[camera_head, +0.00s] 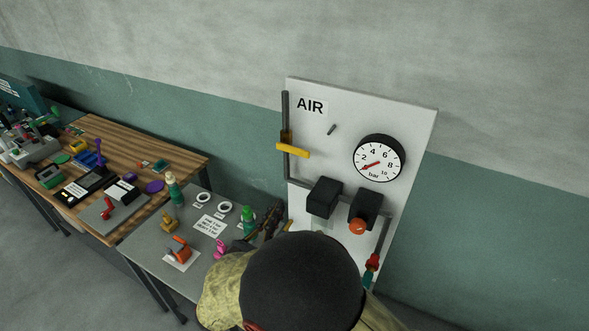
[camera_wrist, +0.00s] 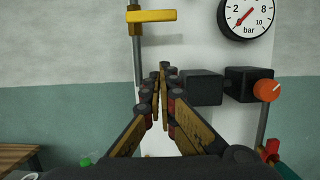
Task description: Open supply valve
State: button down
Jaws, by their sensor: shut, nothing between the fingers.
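The white AIR panel (camera_head: 335,110) stands against the wall. On the pipe at its left edge is a valve with a yellow lever (camera_head: 293,151). The lever lies sideways, across the upright pipe, and also shows at the top of the wrist view (camera_wrist: 152,16). My gripper (camera_head: 275,211) is shut and empty, low at the panel's left side in the head view. In the wrist view its fingertips (camera_wrist: 160,74) appear below the lever, apart from it in the picture. My own arm hides the panel's lower left.
A round bar gauge (camera_head: 379,158) has its needle at the lower left, near the low end. Two black boxes, one with an orange knob (camera_head: 357,226), jut from the panel. A grey table (camera_head: 150,245) with small items stands left.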

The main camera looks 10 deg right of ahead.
aim_at(293, 150)
jog(key=w+d+r, duration=0.5)
jog(key=w+r, duration=0.1)
jog(key=w, duration=0.2)
jog(key=shift+d+r, duration=0.2)
dwell(0.4)
jog(key=shift+r+p, duration=0.1)
jog(key=shift+p, duration=0.35)
jog(key=shift+d+r+n+p, duration=0.15)
jog(key=shift+n+p, duration=0.25)
jog(key=shift+p, duration=0.05)
jog(key=shift+d+r+n+p, duration=0.1)
jog(key=shift+r+n+p, duration=0.1)
jog(key=shift+n+p, duration=0.4)
